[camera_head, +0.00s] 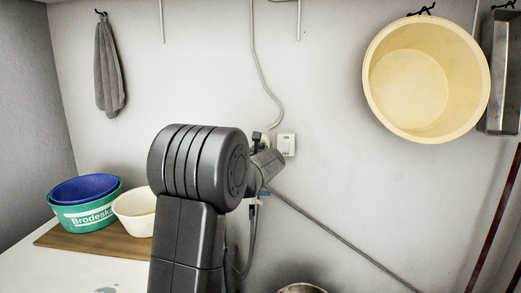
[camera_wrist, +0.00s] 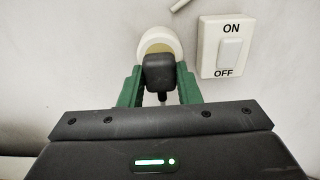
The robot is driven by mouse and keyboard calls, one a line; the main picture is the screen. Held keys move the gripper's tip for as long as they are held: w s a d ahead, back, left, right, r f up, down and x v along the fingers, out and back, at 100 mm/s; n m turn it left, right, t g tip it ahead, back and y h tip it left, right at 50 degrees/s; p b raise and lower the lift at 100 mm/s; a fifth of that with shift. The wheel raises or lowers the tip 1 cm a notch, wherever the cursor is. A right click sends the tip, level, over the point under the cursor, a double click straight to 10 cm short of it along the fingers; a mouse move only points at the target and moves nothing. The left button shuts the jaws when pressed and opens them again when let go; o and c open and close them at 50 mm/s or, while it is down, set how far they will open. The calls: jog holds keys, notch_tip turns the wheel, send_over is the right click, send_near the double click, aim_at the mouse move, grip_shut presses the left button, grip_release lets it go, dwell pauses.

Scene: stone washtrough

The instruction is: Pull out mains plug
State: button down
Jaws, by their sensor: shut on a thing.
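The black mains plug (camera_wrist: 158,72) sits between the two green fingers of my gripper (camera_wrist: 160,78), which is shut on it. A cable hangs from the plug's underside. The cream round socket (camera_wrist: 159,40) is on the wall directly behind the plug; its upper rim shows above the plug. The plug overlaps the socket face, and I cannot tell whether its pins are in the socket. In the head view my arm and wrist hide most of the gripper and plug beside the wall switch.
The white ON/OFF switch (camera_wrist: 229,48) is on the wall just right of the socket. A yellow basin (camera_head: 425,80) hangs at the upper right and a grey cloth (camera_head: 108,75) at the left. A green tub (camera_head: 85,215) and a cream bowl (camera_head: 128,212) stand on a wooden board (camera_head: 75,240).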

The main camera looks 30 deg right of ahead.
jog(key=shift+b+v, duration=0.85)
jog(key=shift+v, duration=0.9)
